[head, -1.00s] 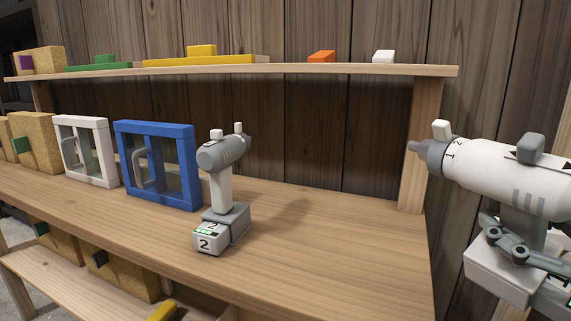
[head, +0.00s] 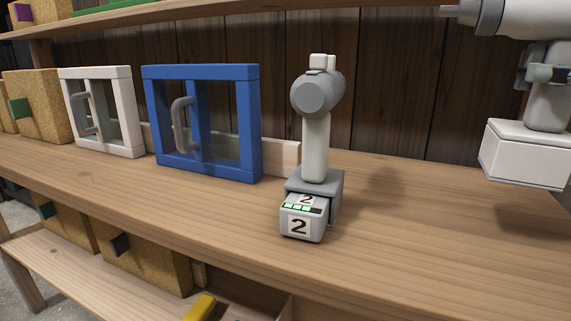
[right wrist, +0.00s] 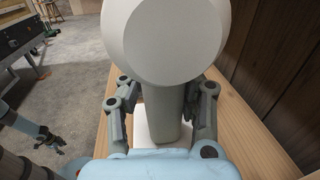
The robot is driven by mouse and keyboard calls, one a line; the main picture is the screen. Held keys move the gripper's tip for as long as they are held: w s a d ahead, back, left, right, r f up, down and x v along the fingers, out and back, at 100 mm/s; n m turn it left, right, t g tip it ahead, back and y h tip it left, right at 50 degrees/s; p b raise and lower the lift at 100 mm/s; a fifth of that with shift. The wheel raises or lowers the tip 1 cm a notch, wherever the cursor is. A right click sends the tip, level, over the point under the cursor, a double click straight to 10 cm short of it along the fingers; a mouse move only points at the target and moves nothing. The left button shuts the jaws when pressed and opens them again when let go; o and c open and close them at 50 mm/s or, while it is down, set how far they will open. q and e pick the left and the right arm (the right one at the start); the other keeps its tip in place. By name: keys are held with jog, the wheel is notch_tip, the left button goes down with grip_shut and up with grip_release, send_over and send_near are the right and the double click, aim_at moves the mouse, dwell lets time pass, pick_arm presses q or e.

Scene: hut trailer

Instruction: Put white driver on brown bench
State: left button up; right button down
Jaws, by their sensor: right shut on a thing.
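My right gripper (head: 548,75) is shut around the handle of the white driver (head: 528,155), at the right of the head view.
A grey-and-white driver (head: 316,130) stands mid-bench, with a battery marked 2 (head: 303,218) at its base. A blue-framed window (head: 205,72) and white-framed window (head: 95,73) stand left of it. A shelf (head: 200,10) runs above. Bare bench lies right of the grey-and-white driver.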

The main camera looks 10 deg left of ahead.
jog(key=shift+d+r, duration=0.15)
jog(key=shift+r, duration=0.2)
jog(key=shift+r+g, duration=0.15)
jog(key=shift+g, duration=0.15)
jog(key=shift+s, duration=0.1)
jog(key=a+f, duration=1.1)
jog(key=shift+s+a, duration=0.25)
jog(key=shift+a, duration=0.05)
jog(key=c, duration=1)
grip_release()
pick_arm(q)
jog(key=shift+w+a+f, duration=0.15)
jog(key=shift+a, duration=0.3)
pick_arm(e)
jog(key=shift+o, duration=0.2)
